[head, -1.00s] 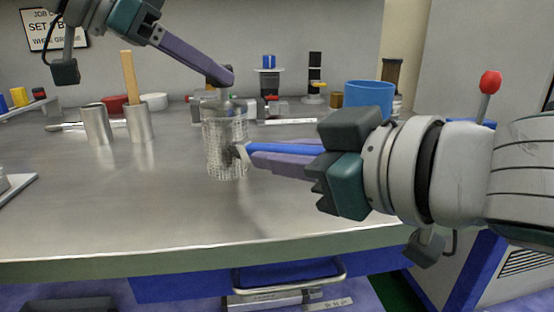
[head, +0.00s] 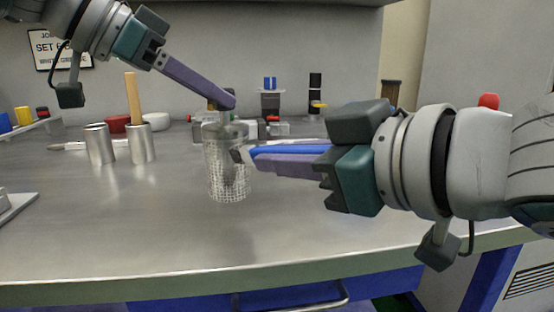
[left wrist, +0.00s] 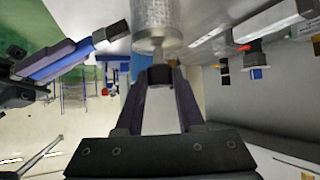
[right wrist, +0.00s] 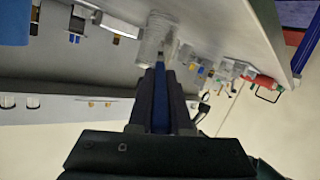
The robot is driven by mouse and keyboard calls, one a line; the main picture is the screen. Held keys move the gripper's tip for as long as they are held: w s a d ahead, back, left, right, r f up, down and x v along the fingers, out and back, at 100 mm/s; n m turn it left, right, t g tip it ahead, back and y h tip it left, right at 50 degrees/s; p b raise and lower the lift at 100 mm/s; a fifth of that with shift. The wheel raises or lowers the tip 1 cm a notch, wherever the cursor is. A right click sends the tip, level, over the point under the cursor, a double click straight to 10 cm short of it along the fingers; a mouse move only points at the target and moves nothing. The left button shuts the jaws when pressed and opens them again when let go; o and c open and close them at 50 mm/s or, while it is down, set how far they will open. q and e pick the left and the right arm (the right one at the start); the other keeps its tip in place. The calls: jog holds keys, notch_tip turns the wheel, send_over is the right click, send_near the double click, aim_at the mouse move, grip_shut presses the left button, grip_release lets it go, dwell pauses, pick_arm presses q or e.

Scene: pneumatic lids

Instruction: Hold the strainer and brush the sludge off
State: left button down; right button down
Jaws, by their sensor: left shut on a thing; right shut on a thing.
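The strainer (head: 228,180) is an upright wire-mesh cylinder over the middle of the bench. My left gripper (head: 226,104) is shut on its top end from above; in the left wrist view a dark piece sits between the fingers, with the strainer (left wrist: 157,22) beyond. My right gripper (head: 262,160) is shut on the brush (head: 290,150), which has a blue handle. The brush handle (right wrist: 160,105) also shows in the right wrist view. A greyish dark patch shows on the mesh; I cannot tell how much is sludge.
A red bowl (head: 117,123) and a white bowl (head: 155,121) are behind. Small fittings stand along the back. A tray (head: 14,205) lies at the left edge. The front bench is clear.

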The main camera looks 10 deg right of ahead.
jog(key=shift+f, duration=0.15)
jog(key=shift+f, duration=0.5)
jog(key=shift+f, duration=0.1)
jog(key=shift+f, duration=0.5)
jog(key=shift+f, duration=0.6)
jog(key=shift+f, duration=0.1)
jog(key=shift+f, duration=0.5)
jog(key=shift+r, duration=0.2)
